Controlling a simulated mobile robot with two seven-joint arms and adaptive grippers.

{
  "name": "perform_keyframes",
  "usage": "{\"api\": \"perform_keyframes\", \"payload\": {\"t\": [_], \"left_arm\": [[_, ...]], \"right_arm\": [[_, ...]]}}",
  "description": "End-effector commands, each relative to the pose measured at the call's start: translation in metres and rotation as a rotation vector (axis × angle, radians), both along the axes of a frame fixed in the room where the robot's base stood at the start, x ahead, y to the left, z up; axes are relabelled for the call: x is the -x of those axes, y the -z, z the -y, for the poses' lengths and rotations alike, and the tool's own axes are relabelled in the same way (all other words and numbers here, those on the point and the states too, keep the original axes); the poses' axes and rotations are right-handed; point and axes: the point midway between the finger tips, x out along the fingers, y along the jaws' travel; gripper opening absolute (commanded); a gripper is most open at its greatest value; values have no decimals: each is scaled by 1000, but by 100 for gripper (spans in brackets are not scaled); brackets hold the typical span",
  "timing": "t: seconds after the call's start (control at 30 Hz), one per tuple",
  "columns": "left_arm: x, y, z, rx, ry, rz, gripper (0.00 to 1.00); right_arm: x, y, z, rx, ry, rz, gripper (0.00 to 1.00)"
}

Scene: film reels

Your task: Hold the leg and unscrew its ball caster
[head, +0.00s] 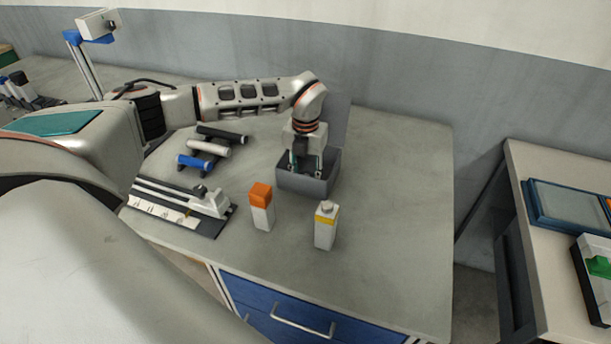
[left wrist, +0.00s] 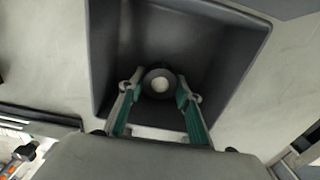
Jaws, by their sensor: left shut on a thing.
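My left gripper (head: 305,171) reaches down into an open grey box (head: 308,186) on the table. In the left wrist view the two green-backed fingers are closed around a small dark round piece (left wrist: 150,91) with a pale centre, inside the box. The piece is seen end-on, so its full shape is hidden. In the head view the box wall and the gripper hide it. I see no clear table leg or ball caster. My right gripper is not in view.
An orange-capped bottle (head: 262,214) and a yellow-banded bottle (head: 325,232) stand in front of the box. Black, white and blue rolls (head: 209,148) lie on a rack to its left. A splicer-like device (head: 182,205) is nearer. The table's right side is clear.

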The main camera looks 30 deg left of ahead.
Motion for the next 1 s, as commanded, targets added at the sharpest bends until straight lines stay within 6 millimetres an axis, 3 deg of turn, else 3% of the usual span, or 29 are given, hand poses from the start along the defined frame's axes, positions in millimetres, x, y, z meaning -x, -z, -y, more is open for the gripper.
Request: {"api": "perform_keyframes", "payload": {"t": [0.07, 0.1, 0.13, 0.57, 0.73, 1.0], "left_arm": [[0, 3, 0, 0, 0, -1, 8], [0, 3, 0, 0, 0, -1, 41], [0, 3, 0, 0, 0, -1, 49], [0, -3, 0, 0, 0, 0, 50], [-1, -25, -1, 0, 0, 3, 50], [-1, -81, 0, 0, 1, 4, 50]], "right_arm": [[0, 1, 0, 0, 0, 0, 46], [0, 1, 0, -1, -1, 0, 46], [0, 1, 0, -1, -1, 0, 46], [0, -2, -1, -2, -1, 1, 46], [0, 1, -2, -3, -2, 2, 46], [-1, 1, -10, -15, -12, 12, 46]]}}
